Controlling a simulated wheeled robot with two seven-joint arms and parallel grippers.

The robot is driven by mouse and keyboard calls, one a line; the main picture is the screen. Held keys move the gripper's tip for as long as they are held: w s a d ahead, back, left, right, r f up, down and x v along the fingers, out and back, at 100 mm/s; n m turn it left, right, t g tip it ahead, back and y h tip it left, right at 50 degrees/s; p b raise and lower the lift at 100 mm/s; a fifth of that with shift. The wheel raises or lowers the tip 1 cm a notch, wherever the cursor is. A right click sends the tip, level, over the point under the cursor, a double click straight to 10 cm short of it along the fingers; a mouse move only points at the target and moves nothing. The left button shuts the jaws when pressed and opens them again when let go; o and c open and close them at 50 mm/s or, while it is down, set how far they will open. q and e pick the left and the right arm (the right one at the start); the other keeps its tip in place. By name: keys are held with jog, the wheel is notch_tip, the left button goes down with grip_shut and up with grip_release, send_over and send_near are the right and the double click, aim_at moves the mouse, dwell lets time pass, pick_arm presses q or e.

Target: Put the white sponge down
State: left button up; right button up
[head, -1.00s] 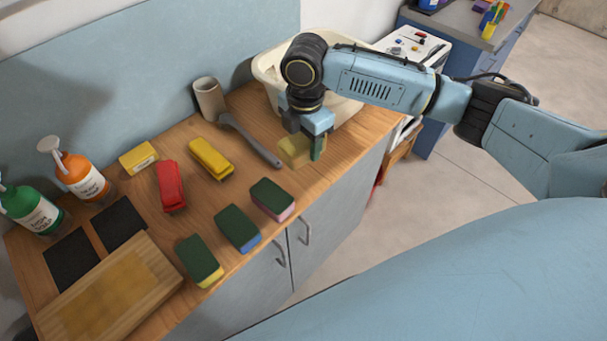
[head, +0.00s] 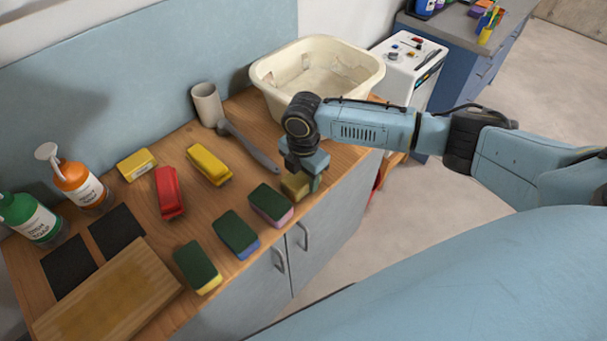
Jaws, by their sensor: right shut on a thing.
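My right gripper (head: 304,181) is shut on a sponge (head: 294,187) that looks tan-yellow here, with a dark green side; I take it for the white sponge. The gripper partly hides it. It is low over the wooden counter (head: 240,184) near the front edge, at the right end of a row of sponges. I cannot tell whether it touches the counter. The row has a pink sponge (head: 270,204), a blue sponge (head: 236,233) and a yellow sponge (head: 198,267), all green side up. My left gripper is not in view.
A cream basin (head: 374,72) stands behind my right arm.

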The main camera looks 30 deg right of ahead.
jog(key=shift+f, duration=0.15)
jog(key=o, duration=0.9)
notch_tip(320, 180, up, 12)
jog(key=shift+r, duration=0.25)
